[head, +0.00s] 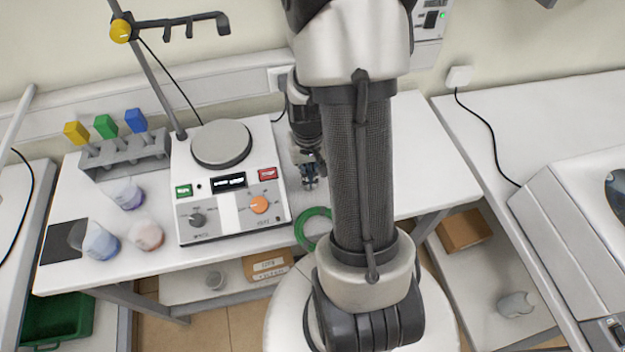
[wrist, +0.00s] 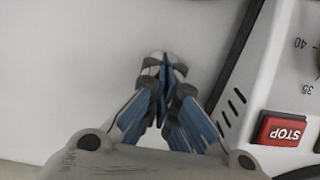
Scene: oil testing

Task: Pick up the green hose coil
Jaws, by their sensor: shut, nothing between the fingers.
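The green hose coil (head: 313,228) lies on the white table near its front edge, right of the hotplate device. My arm hides its right part in the head view. My gripper (head: 309,182) is above the table behind the coil, beside the device's right side. In the wrist view my gripper (wrist: 164,72) has its fingertips together, with nothing between them. The coil does not show in the wrist view.
The hotplate device (head: 228,175) stands close to the left of my gripper; its red STOP button (wrist: 283,129) shows in the wrist view. A rack with coloured stoppers (head: 125,155) and several beakers (head: 101,241) stand farther left. The table's right part (head: 430,165) is clear.

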